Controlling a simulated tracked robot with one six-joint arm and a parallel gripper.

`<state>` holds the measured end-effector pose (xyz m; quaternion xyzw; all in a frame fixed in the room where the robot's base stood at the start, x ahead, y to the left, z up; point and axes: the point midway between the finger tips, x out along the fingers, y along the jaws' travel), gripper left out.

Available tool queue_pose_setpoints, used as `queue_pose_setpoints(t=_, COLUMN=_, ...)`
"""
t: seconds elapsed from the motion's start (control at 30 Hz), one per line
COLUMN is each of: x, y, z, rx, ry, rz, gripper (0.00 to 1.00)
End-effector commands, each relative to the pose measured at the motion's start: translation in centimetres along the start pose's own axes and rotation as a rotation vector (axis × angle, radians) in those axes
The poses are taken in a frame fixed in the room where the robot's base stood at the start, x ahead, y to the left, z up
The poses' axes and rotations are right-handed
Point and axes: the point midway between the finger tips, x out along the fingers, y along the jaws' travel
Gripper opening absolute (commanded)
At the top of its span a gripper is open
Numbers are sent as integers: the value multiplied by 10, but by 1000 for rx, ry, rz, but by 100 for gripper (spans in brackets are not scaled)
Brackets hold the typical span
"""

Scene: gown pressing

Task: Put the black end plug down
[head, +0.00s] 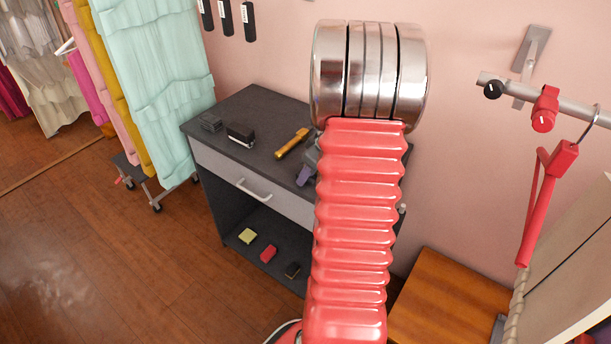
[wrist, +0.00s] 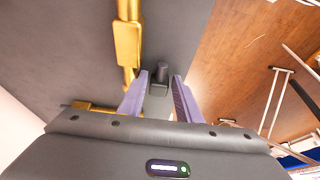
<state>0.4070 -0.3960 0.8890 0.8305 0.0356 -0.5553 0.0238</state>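My gripper (wrist: 161,76) has two purple fingers standing apart. Between and just beyond their tips is a small dark block with a round stub (wrist: 159,82), likely the black end plug. A gap shows between it and the right finger, and it sits close to the left one. Whether it rests on the dark top is hard to tell. In the head view my gripper (head: 308,166) is low over the right part of the dark cabinet top (head: 255,100), partly hidden by my red arm. The plug cannot be made out there.
A gold bar-shaped tool (head: 292,143) lies close left of my gripper. The cabinet's front edge drops to wooden floor. A rail with a black knob (head: 493,89) and red clamp (head: 543,108) is at right.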

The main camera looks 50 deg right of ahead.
Motion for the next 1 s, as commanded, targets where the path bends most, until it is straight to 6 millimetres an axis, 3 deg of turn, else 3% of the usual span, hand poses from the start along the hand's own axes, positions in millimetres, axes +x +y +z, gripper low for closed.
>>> queue_pose_setpoints(t=0.37, x=-14, y=1, z=-2, rx=0, ry=2, rz=3, gripper=31)
queue_pose_setpoints(t=1.0, x=-112, y=0, z=-1, rx=0, ry=2, rz=2, gripper=31)
